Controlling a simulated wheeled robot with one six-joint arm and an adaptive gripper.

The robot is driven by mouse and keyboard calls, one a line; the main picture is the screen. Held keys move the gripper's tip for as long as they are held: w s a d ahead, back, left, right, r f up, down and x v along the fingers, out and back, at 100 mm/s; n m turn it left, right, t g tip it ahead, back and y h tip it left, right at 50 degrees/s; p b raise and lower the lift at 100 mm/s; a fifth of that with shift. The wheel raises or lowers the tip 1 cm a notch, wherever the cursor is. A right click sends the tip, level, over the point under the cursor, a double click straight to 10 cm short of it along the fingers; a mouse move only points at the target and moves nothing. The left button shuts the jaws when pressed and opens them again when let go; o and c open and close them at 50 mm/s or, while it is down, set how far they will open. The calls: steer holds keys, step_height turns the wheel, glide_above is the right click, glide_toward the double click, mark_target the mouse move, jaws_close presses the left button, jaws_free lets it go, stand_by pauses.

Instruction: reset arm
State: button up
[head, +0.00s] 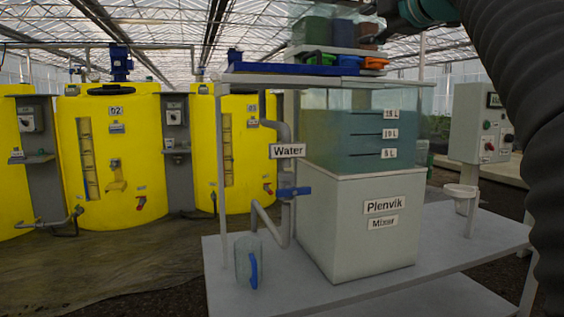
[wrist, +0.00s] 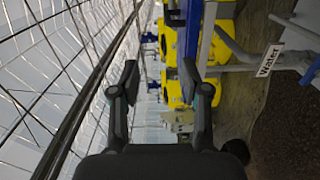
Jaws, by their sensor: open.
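My gripper (wrist: 160,78) shows in the wrist view with its two dark fingers spread apart and nothing between them. In the wrist view the picture is turned sideways, with the roof and yellow tanks behind the fingers. In the head view my dark, ribbed arm runs down the right side, and a teal-and-grey arm part reaches the top edge near the containers above the mixer. My fingers cannot be made out there.
The Plenvik mixer (head: 347,225) stands on a grey table (head: 235,301), with a blue valve (head: 294,191) and a clear jug (head: 243,262) to its left. Coloured containers (head: 342,35) sit above it. A control box (head: 477,125) is at right. Yellow tanks (head: 108,150) stand behind.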

steer(key=w+d+f+m+g+h, duration=0.1)
steer(key=w+d+f+m+g, duration=0.1)
steer(key=f+m, duration=0.45)
steer(key=w+d+f+m+g+h, duration=0.1)
steer(key=w+d+f+m+h, duration=0.15)
steer(key=f+m, duration=0.4)
steer(key=s+f+m+g, duration=0.3)
steer(key=f+m, duration=0.1)
steer(key=f, duration=1)
steer(key=s+a+f+m+g+h+p, duration=0.1)
steer(key=s+a+f+m+g, duration=0.1)
steer(key=s+f, duration=1.2)
steer(key=s+a+f+m+g+h+p, duration=0.1)
steer(key=s+a+f+m+g, duration=0.1)
steer(key=s+f, duration=1.2)
steer(key=shift+s+a+f+g+p, duration=0.4)
steer(key=shift+a+f+g, duration=0.15)
steer(key=shift+a+g, duration=0.2)
